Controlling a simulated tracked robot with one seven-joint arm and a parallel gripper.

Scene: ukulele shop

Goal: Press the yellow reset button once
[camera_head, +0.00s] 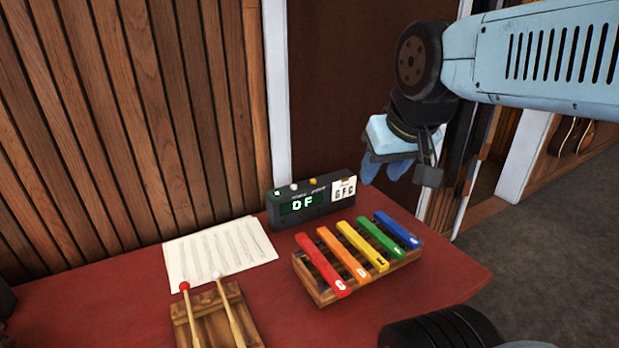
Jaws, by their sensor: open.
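The yellow button (313,181) is a small knob on top of a black box (286,217) with a green display reading "DF". Paler small knobs sit to its left on the same top edge. My gripper (385,172) hangs from the arm to the right of the box and higher in the picture. Its blue fingers point downward, open and empty, apart from the button.
A toy xylophone (307,284) with coloured bars stands in front of the box. A sheet of music (219,250) lies to the left, with two mallets (228,303) on a wooden rest in front. The red table (130,300) ends at the right. A wood-panelled wall (120,110) stands behind.

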